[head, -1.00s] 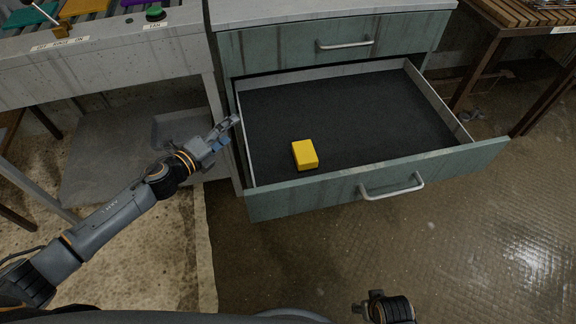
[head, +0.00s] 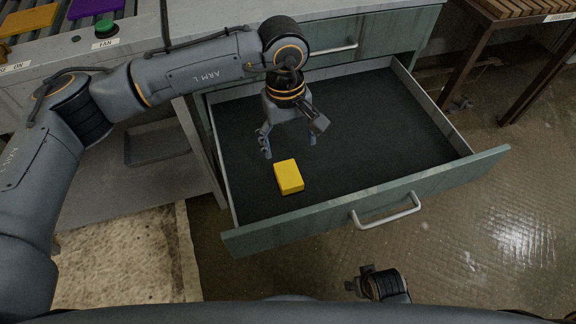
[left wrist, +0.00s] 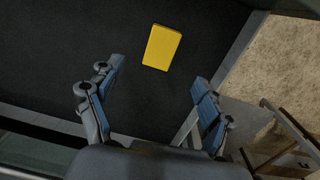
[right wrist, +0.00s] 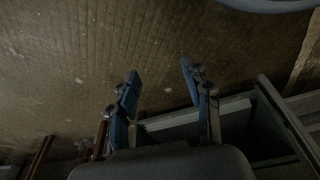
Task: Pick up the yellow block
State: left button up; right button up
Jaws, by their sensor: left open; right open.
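The yellow block (head: 289,177) lies on the dark floor of the open drawer (head: 360,120), near its front left part. My left gripper (head: 290,150) is over the drawer, open and pointing down, just behind and above the block. In the left wrist view the block (left wrist: 161,47) shows whole, beyond the two spread fingertips (left wrist: 158,75) and apart from them. My right gripper (head: 358,280) is low at the front, outside the drawer. In the right wrist view it is open and empty (right wrist: 160,80), with the floor beyond it.
The drawer's front panel (head: 450,188) with its metal handle (head: 386,212) stands toward me. A closed drawer is above. A grey console with a green fan button (head: 106,29) is at left, and a wooden slatted table (head: 520,12) is at back right. The drawer's right half is clear.

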pick_arm(q)
send_over(288, 173)
jog(key=shift+y, duration=0.3)
jog(key=f, duration=0.8)
jog(key=shift+a+f+b, duration=0.1)
jog(key=shift+a+b, duration=0.1)
jog(key=shift+b, duration=0.1)
jog(key=f, duration=0.5)
jog(key=shift+d, duration=0.25)
jog(key=shift+f, duration=0.1)
jog(key=c, duration=1.3)
pick_arm(e)
jog(key=r, duration=0.1)
jog(key=w+r, duration=0.1)
jog(key=shift+r, duration=0.4)
pick_arm(q)
notch_tip(288, 173, up, 10)
jog(key=shift+r, duration=0.1)
jog(key=o, duration=0.7)
jog(key=c, duration=0.5)
pick_arm(e)
jog(key=shift+s+f, duration=0.2)
jog(key=shift+f, duration=0.35)
jog(key=shift+s+f, duration=0.15)
jog(key=shift+f, duration=0.4)
